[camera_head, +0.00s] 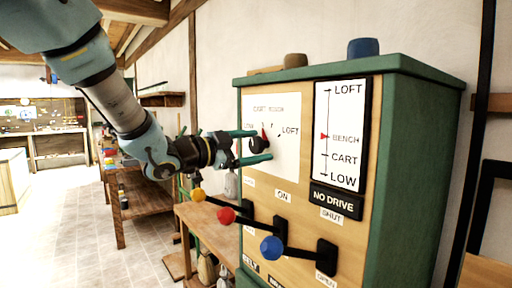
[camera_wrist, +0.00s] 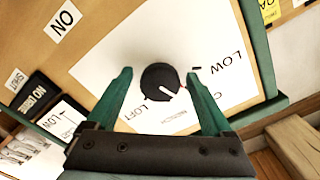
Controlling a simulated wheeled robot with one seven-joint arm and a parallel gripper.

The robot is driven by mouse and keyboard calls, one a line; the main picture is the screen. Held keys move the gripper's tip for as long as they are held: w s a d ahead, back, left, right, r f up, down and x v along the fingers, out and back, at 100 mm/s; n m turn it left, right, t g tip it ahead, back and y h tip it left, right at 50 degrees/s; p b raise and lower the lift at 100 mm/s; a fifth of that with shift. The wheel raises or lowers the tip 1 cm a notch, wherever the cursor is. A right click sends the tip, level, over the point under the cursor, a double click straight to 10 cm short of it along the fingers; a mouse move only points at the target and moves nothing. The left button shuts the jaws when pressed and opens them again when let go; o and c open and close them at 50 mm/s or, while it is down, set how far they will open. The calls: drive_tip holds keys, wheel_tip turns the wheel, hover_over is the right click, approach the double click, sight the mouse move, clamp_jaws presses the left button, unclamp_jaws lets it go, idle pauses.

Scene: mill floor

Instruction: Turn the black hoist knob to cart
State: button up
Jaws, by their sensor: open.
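The black hoist knob (camera_head: 256,146) sits on a white card on the front of the green-edged panel. In the wrist view the knob (camera_wrist: 156,77) is round and dark, with a white pointer line slanting down and right. LOFT (camera_wrist: 136,110) is at its lower left and LOW (camera_wrist: 226,62) at its right; a label between them is partly hidden by my finger. My gripper (camera_head: 264,145) is open, its green fingers on either side of the knob. In the wrist view my gripper (camera_wrist: 159,73) shows gaps between fingertips and knob.
A scale board (camera_head: 340,135) has its red marker at BENCH, above CART. A NO DRIVE sign (camera_head: 335,201) is below it. Yellow (camera_head: 198,194), red (camera_head: 226,215) and blue (camera_head: 271,247) ball-ended levers stick out below the knob. Open floor (camera_head: 65,215) lies at left.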

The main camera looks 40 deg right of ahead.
drive_tip(key=a+b, duration=0.2)
drive_tip(key=a, duration=0.8)
drive_tip(key=shift+w+a, duration=0.15)
drive_tip(key=shift+w, duration=0.15)
drive_tip(key=shift+w, duration=0.1)
drive_tip(key=w+a+f+n+t+y, duration=0.3)
drive_tip(key=w+a+f+n+t, duration=0.25)
drive_tip(key=w, duration=0.25)
drive_tip(key=w+a+f+n+t+y, duration=0.4)
drive_tip(key=w+a+n, duration=0.1)
drive_tip(key=w+a, duration=0.15)
drive_tip(key=w+a+f+n+y, duration=0.3)
drive_tip(key=a+f+n+y, duration=0.25)
drive_tip(key=a, duration=0.45)
drive_tip(key=s+a+f+n+g+y, duration=0.2)
drive_tip(key=s+a+f+n+y, duration=0.15)
drive_tip(key=a+f, duration=0.5)
drive_tip(key=s+a+f+n+g+y, duration=0.1)
drive_tip(key=s+a+f+n+g, duration=0.1)
drive_tip(key=s+a+n, duration=0.1)
drive_tip(key=s+a+f+n+g, duration=0.1)
drive_tip(key=s+a+n+g, duration=0.2)
drive_tip(key=s+a, duration=0.2)
drive_tip(key=s, duration=0.3)
drive_tip(key=shift+f+y, duration=0.4)
drive_tip(key=shift+w+a, duration=0.1)
drive_tip(key=shift+c, duration=0.3)
